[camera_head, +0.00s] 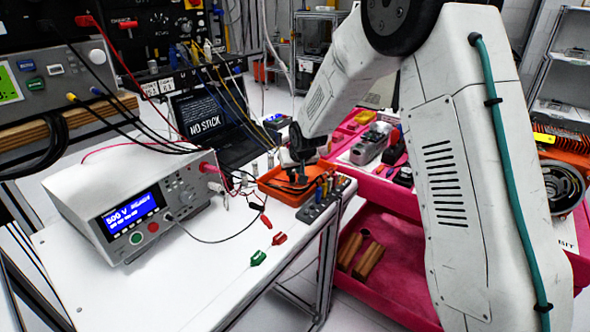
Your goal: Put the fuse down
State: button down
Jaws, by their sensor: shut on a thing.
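My gripper (294,168) is small in the picture, at the far right end of the white bench, low over an orange tray (271,190). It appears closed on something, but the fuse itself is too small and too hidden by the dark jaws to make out. I cannot tell whether what it holds touches the tray. My white arm reaches down to it from the upper right and covers part of the scene.
A white tester (140,215) with a blue display stands on the bench (185,290). Loose leads and a grey block of coloured tools (325,195) are close to the tray. A pink cart (390,235) stands at the right. The bench's front is mostly clear.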

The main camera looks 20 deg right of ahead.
jog(key=c, duration=1.3)
grip_release()
jog(key=shift+f, duration=0.1)
jog(key=shift+r, duration=0.2)
jog(key=v, duration=1.2)
jog(key=s+d+r+g, duration=0.1)
jog(key=s+r, duration=0.4)
jog(key=s, duration=0.6)
jog(key=s+d+r+g, duration=0.15)
jog(key=s+r, duration=0.25)
jog(key=s, duration=0.7)
jog(key=s+g, duration=0.1)
jog(key=s, duration=0.5)
jog(key=s+g, duration=0.1)
jog(key=s, duration=0.6)
jog(key=s+g, duration=0.1)
jog(key=s, duration=0.5)
jog(key=shift+s+d, duration=0.35)
